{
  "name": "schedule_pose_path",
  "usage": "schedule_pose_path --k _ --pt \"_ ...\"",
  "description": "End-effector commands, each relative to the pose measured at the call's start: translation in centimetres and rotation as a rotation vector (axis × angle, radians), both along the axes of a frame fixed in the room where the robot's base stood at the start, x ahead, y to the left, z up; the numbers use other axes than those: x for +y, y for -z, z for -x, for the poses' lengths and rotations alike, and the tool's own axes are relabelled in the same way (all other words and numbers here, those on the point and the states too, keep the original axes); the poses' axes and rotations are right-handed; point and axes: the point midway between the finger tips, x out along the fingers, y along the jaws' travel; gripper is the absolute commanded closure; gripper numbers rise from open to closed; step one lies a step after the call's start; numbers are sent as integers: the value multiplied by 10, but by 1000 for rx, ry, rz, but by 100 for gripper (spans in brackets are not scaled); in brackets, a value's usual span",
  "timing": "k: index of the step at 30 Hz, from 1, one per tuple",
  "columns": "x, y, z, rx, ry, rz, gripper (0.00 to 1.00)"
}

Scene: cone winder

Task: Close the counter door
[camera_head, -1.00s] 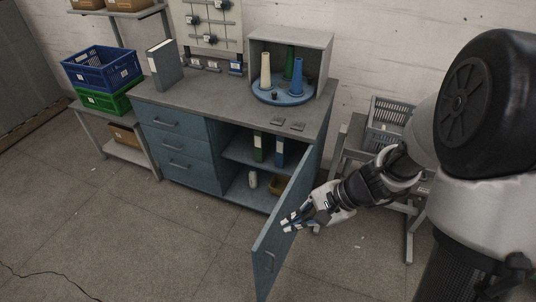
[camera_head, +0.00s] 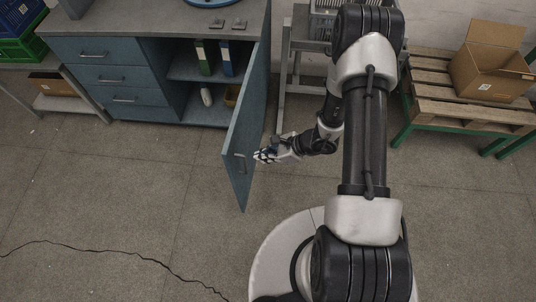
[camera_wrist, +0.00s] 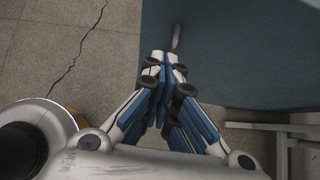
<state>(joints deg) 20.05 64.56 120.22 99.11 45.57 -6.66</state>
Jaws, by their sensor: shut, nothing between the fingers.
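The counter (camera_head: 115,75) is blue with a grey top and drawers on its left. Its door (camera_head: 250,120) stands wide open, swung out toward me, and the shelves behind it are exposed. My gripper (camera_head: 264,156) is on the outer face side of the door, to its right, close to the free edge. In the wrist view my gripper (camera_wrist: 164,62) is shut and empty, its tips at or very near the blue door (camera_wrist: 240,50). A grey handle (camera_wrist: 176,38) shows just beyond the tips. I cannot tell whether they touch the door.
Green and blue binders (camera_head: 205,58) and a white bottle (camera_head: 206,96) stand inside the counter. A grey metal stand (camera_head: 290,75) is right of the door. A pallet (camera_head: 450,105) with a cardboard box (camera_head: 490,62) is at the right. Floor left of the door is clear.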

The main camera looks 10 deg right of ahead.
Motion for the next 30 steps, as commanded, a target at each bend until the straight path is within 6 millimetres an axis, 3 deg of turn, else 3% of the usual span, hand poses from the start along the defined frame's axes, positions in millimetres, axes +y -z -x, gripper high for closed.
schedule_pose_path --k 1,7,16,30 --pt "9 12 -2 2 -5 -1 100" --pt "35 41 -14 1 -5 1 100" --pt "66 35 -29 -1 -2 0 100" --pt "69 35 -30 0 -3 0 100"
